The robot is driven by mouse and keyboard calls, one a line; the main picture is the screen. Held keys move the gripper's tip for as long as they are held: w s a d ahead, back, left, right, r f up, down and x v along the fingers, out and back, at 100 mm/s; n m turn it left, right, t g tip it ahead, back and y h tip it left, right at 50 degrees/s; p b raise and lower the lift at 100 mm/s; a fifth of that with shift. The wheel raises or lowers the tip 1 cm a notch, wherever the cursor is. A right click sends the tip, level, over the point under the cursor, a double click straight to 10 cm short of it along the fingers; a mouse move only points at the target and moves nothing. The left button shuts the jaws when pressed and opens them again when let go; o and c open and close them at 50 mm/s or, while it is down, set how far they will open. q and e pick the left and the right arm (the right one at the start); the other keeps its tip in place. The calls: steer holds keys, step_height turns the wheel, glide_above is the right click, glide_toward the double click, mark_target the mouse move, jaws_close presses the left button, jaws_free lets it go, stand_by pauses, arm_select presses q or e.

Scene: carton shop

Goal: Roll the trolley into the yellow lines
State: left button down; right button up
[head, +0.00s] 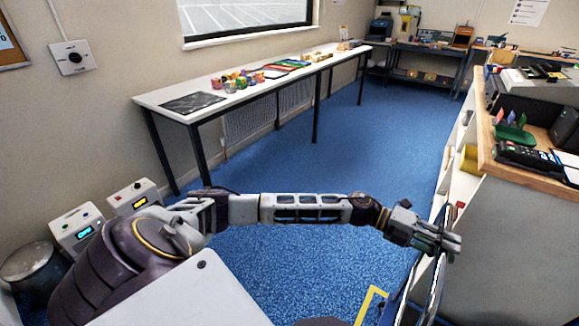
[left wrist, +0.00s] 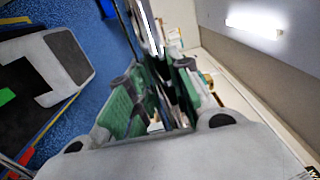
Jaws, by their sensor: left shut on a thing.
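My left gripper (head: 446,243) is at the right of the head view, beside the white counter, with the arm stretched across the picture. It is shut on the trolley's handle (head: 436,288), a dark and pale curved frame that runs down to the bottom edge. In the left wrist view the green-padded fingers (left wrist: 160,78) close around the handle bar (left wrist: 150,35). The trolley's lower part is mostly out of view. A corner of the yellow lines (head: 371,303) shows on the blue floor just left of the handle. My right gripper is not in view.
The white counter with a wooden top (head: 487,150) stands close on the right. A long white table (head: 215,108) with small goods runs along the left wall. Two control boxes (head: 134,197) and a metal bin (head: 30,264) are at lower left. Blue floor between is clear.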

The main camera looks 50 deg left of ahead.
arm_select(q)
steer(key=shift+s+f, duration=0.2)
steer(key=shift+f, duration=0.25)
steer(key=c, duration=1.2)
jaws_free()
steer(key=shift+r, duration=0.1)
steer(key=shift+w+r, duration=0.1)
steer(key=shift+r, duration=0.05)
steer(key=shift+a+r, duration=0.1)
steer(key=shift+a, duration=0.1)
steer(key=v, duration=1.1)
steer(key=shift+a, duration=0.35)
steer(key=shift+a, duration=0.1)
